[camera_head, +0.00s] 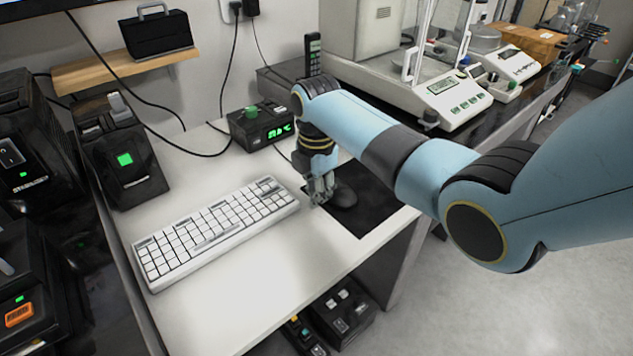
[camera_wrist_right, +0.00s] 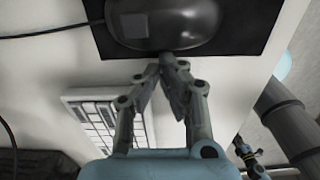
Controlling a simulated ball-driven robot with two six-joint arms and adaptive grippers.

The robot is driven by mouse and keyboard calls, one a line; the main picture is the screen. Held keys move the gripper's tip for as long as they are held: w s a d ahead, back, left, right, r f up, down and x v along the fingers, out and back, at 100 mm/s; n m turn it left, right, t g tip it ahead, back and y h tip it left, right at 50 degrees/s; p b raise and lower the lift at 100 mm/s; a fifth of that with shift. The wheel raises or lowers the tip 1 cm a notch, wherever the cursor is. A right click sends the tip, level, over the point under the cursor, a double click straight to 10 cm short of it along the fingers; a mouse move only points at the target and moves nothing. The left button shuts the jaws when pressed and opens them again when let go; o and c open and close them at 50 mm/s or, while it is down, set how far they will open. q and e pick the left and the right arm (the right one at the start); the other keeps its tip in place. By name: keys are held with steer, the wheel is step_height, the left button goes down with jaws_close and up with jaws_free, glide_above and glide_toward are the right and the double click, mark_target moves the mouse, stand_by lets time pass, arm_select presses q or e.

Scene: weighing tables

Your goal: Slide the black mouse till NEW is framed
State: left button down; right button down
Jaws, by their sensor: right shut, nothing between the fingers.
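The black mouse (camera_head: 343,195) lies on a dark mouse pad (camera_head: 376,212) to the right of the keyboard. It also shows large at the top of the right wrist view (camera_wrist_right: 185,22), on the pad (camera_wrist_right: 105,38). My right gripper (camera_head: 321,198) is shut and empty, pointing down at the mouse's left side. In the right wrist view the fingertips (camera_wrist_right: 166,62) are at the mouse's edge; I cannot tell whether they touch it. A small display box (camera_head: 262,127) with green characters stands behind. The word NEW is not readable in either view. My left gripper is not in view.
A white keyboard (camera_head: 215,230) covers much of the white table. Free table surface (camera_head: 270,270) lies in front of it. A balance (camera_head: 440,95) stands on the dark bench beyond my right arm. Black devices (camera_head: 120,155) stand at the left.

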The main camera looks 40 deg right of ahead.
mark_target(335, 184)
steer(key=shift+f, duration=0.35)
steer(key=d, duration=0.2)
steer(key=d+p, duration=0.1)
steer(key=d, duration=0.1)
steer(key=shift+w+d+r, duration=0.1)
steer(key=shift+w+d, duration=0.1)
steer(key=shift+d, duration=0.35)
